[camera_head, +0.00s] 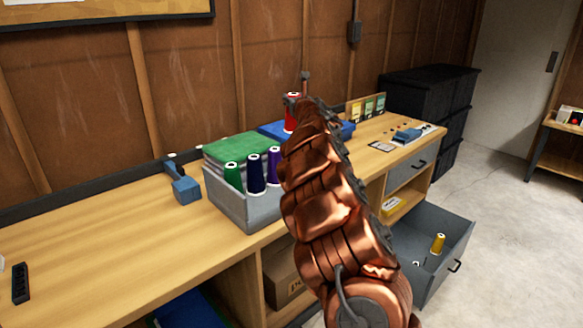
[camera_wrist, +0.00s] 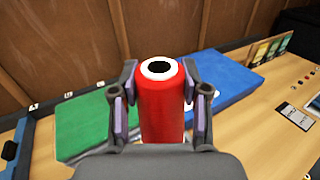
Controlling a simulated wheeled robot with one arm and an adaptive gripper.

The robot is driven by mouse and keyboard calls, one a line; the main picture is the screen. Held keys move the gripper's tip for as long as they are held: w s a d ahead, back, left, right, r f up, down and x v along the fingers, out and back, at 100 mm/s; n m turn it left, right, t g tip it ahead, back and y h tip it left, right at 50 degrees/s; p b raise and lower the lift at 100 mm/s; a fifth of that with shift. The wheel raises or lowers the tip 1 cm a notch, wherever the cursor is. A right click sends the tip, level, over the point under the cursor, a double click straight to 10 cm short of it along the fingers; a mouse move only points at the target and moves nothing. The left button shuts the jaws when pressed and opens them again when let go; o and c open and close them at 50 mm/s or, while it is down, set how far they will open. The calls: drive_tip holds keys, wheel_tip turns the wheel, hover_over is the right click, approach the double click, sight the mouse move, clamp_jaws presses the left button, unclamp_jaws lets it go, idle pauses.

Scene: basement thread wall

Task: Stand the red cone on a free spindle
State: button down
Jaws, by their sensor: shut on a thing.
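The red cone (camera_wrist: 163,115) stands roughly upright between the two fingers of my gripper (camera_wrist: 159,92) in the wrist view, its white top with a dark hole facing up. My gripper is shut on it. In the head view the red cone (camera_head: 291,117) shows in part above the bench, beside the top of my copper arm, which hides most of the gripper. Small light fittings (camera_wrist: 68,95) line the back edge in the wrist view; I cannot tell whether they are spindles. The cone's lower end is hidden.
A grey bin (camera_head: 232,207) holds green, navy and purple cones. Green (camera_wrist: 98,122) and blue (camera_wrist: 225,80) slabs lie near the held cone. A blue tool (camera_head: 184,188) stands left of the bin. An open drawer (camera_head: 452,240) with a yellow cone (camera_head: 438,243) juts out at right. The bench's left part is mostly clear.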

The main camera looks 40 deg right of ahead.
wheel_tip(320, 180, down, 17)
drive_tip(key=shift+b, duration=0.9)
drive_tip(key=shift+f, duration=0.1)
drive_tip(key=c, duration=0.8)
unclamp_jaws()
drive_tip(key=shift+c, duration=0.2)
drive_tip(key=v, duration=1.2)
drive_tip(key=shift+b, duration=0.35)
drive_tip(key=shift+r, duration=0.25)
